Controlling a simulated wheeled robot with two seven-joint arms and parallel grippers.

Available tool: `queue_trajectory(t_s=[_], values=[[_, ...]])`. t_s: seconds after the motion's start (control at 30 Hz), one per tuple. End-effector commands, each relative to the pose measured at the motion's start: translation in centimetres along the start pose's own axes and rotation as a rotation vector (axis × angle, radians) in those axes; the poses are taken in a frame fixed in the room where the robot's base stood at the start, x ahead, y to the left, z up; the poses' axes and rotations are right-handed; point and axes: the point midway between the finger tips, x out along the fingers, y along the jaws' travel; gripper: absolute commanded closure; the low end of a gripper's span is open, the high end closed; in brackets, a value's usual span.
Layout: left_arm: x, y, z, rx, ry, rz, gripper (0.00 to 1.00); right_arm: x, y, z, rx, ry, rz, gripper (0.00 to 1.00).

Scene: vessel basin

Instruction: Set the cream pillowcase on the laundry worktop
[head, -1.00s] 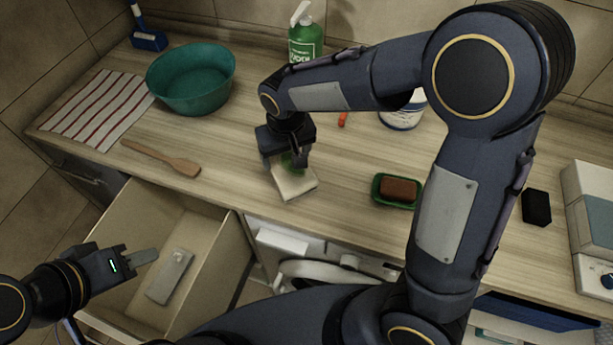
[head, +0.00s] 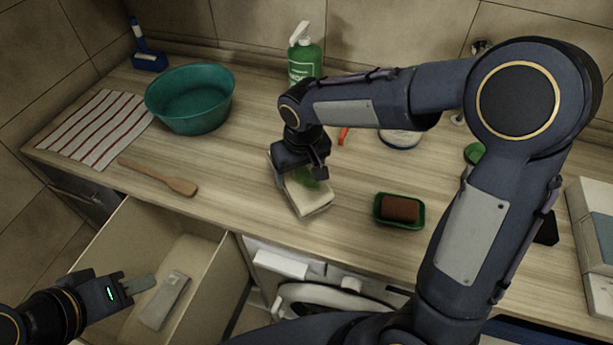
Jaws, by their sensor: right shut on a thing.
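The cream pillowcase (head: 307,199) is a small folded block with a green patch on its top, in the middle of the wooden worktop (head: 255,225). My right gripper (head: 312,172) is over its far end and shut on it. The gripper hides that end. The pillowcase is at or just above the worktop surface; I cannot tell if it rests there. My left gripper (head: 132,288) is at the lower left, over the open drawer and away from the pillowcase. Whether its fingers are apart is unclear.
A green soap dish (head: 416,222) with a brown bar is right of the pillowcase. A wooden spatula (head: 160,176), teal basin (head: 190,118), striped towel (head: 97,128) and green bottle (head: 305,62) stand around it. The open drawer (head: 213,285) holds a grey object (head: 165,300).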

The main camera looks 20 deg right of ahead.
Motion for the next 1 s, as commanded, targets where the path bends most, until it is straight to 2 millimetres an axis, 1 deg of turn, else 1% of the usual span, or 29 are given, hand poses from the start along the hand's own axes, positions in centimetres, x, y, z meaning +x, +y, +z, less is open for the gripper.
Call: queue_trajectory(t_s=[0.03,0.23,0.3,0.4,0.5,0.8,0.9,0.93,1.0], values=[[-0.2,0.1,-0.1,0.000,0.000,0.000,0.64,0.6,0.6,-0.1,0.003,-0.001,0.000,0.55],[-0.4,0.2,-0.2,0.000,0.000,0.000,0.64,1.9,1.6,-0.2,0.001,0.000,0.001,0.55],[-0.5,0.2,-0.3,0.000,0.000,0.000,0.64,2.7,2.2,-0.2,0.003,-0.002,0.001,0.55],[-0.5,0.2,-0.3,0.000,0.000,0.000,0.64,4.3,2.1,0.0,-0.001,-0.002,0.001,0.55],[-0.6,0.3,-0.3,0.000,0.000,0.000,0.64,5.4,2.1,0.2,-0.001,0.000,0.000,0.55],[-0.5,0.2,-0.3,0.000,0.000,0.000,0.64,5.7,2.1,0.2,0.000,0.002,0.000,0.55],[-0.2,0.1,-0.1,0.000,0.000,0.000,0.64,6.0,2.1,0.2,0.000,0.002,0.000,0.55],[-0.3,0.2,-0.2,0.000,0.000,0.000,0.64,5.9,2.1,0.2,0.000,0.001,0.000,0.22],[-0.4,0.2,-0.2,0.000,0.000,0.000,0.64,5.9,2.1,0.2,0.000,0.001,0.000,0.13]])
